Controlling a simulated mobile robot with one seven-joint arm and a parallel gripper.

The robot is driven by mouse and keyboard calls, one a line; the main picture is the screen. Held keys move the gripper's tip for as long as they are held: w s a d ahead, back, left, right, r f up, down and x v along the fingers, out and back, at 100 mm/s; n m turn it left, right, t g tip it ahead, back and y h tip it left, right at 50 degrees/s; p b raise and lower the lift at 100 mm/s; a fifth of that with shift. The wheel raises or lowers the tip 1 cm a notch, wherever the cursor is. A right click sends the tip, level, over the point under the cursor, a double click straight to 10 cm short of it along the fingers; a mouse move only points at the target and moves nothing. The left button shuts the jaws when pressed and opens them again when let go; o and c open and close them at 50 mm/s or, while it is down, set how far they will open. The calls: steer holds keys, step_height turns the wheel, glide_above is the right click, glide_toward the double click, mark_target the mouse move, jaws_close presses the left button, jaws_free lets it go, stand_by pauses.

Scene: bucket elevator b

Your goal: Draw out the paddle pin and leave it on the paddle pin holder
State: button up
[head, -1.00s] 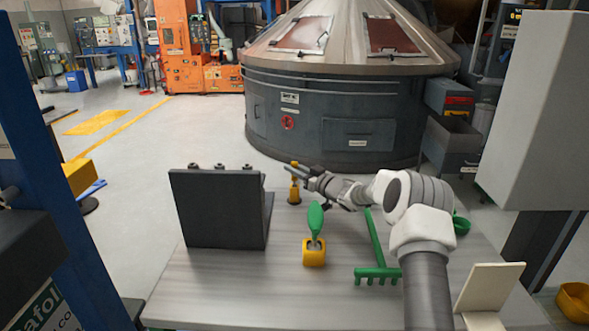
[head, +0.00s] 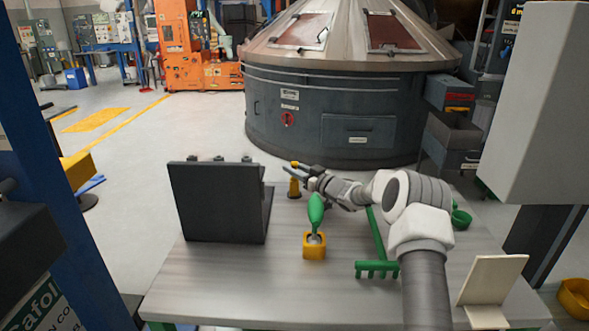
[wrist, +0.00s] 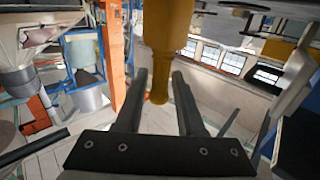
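A yellow post with a dark round foot (head: 294,188) stands upright near the table's far edge; I take it to be the paddle pin in its seat, but cannot be sure. My gripper (head: 297,171) reaches its upper part from the right. In the wrist view the fingers of my gripper (wrist: 160,85) are apart, with the thin part of the yellow post (wrist: 158,88) between them and narrow gaps beside it. The post's thicker part is above it in that picture. I cannot tell which thing is the holder. A yellow block (head: 314,251) bears a green bulb-shaped piece (head: 316,208).
A dark upright bracket (head: 215,203) with several knobs on top stands left of the post. A green rake-like piece (head: 377,268) lies under my arm. A green ring (head: 461,219) and a cream angled plate (head: 493,279) are at right. The table's front left (head: 220,290) is clear.

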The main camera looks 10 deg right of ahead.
steer(key=shift+o, duration=1.2)
steer(key=v, duration=1.2)
steer(key=shift+p, duration=0.4)
